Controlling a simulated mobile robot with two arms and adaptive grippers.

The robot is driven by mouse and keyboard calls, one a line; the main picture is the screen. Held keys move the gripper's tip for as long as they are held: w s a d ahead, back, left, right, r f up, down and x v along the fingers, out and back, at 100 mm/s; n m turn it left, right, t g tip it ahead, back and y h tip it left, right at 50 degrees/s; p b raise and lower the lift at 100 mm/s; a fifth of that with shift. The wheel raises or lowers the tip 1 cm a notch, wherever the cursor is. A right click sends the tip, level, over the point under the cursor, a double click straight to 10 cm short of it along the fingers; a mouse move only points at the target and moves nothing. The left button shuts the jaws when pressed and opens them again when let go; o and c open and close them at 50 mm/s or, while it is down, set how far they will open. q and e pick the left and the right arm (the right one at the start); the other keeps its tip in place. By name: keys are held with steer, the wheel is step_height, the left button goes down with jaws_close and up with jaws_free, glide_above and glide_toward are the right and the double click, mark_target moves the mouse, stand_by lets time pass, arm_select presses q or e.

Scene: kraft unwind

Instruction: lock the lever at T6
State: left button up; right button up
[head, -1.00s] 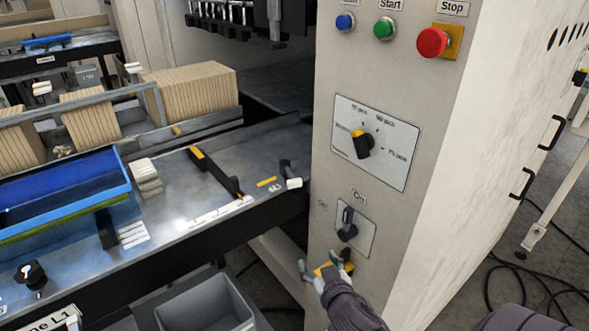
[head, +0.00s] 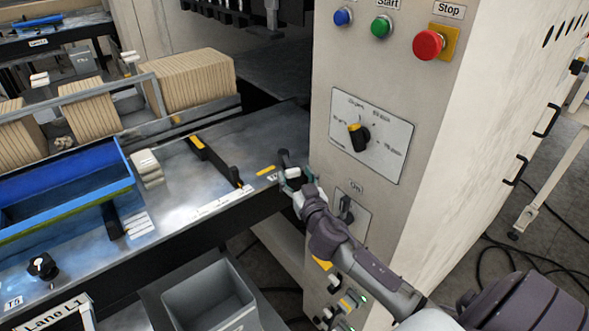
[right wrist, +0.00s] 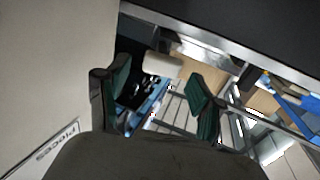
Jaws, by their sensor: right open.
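The lever (head: 284,158) with a dark post and a white grip stands at the right end of the grey machine bed, beside the machine cabinet. A small label lies beside it, too small to read surely. My right gripper (head: 296,179) is at the lever and partly covers it in the head view. In the right wrist view the white grip (right wrist: 163,65) shows ahead of and between the two green-padded fingers of my right gripper (right wrist: 160,92). The fingers are open and not closed on it. I cannot tell whether they touch it. My left gripper is not in view.
The cabinet (head: 340,100) rises just right of the lever, with a selector dial (head: 358,137) and a rotary switch (head: 346,210) partly behind my arm. A yellow-tipped bar (head: 215,160) and a blue tray (head: 128,165) lie left. A grey bin (head: 208,300) stands below the bed.

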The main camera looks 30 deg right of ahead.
steer(key=shift+x, duration=0.8)
jaws_close()
